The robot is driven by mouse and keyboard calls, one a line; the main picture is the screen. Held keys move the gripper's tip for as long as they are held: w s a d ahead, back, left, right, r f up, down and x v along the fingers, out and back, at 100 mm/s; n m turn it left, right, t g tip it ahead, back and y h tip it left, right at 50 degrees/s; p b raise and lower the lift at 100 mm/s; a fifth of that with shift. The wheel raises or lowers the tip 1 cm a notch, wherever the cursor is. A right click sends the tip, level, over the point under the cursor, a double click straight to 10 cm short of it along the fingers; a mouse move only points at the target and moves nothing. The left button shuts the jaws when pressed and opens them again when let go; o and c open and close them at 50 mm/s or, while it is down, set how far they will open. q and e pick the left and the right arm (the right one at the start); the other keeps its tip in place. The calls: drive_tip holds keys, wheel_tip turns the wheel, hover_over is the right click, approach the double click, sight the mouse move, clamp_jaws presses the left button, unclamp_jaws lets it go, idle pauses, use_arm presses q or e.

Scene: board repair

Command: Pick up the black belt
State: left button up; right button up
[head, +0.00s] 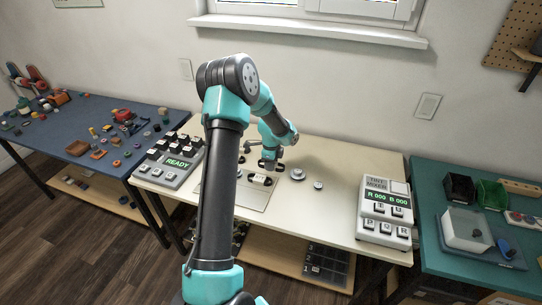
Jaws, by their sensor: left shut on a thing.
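My left gripper (270,164) is over the middle of the cream table, at the pale board (249,196). It is shut on a small dark thing at the board's far edge, which looks like the black belt (254,168). The belt is small and partly hidden by the gripper, so I cannot tell whether it is clear of the board. A black-and-white part (260,180) lies just below the gripper. My left arm's large links hide part of the board. My right gripper is not in view.
A READY panel (177,163) stands left and a TINT MIXER box (385,211) right. Two round metal parts (297,174) lie right of the gripper, with clear table beyond. A blue table (60,140) holds many small parts; a green table (460,190) holds bins.

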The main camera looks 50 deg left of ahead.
use_arm(q)
drive_tip(key=shift+s+d+r, duration=0.2)
drive_tip(key=shift+s+d, duration=1.3)
drive_tip(key=shift+d, duration=0.25)
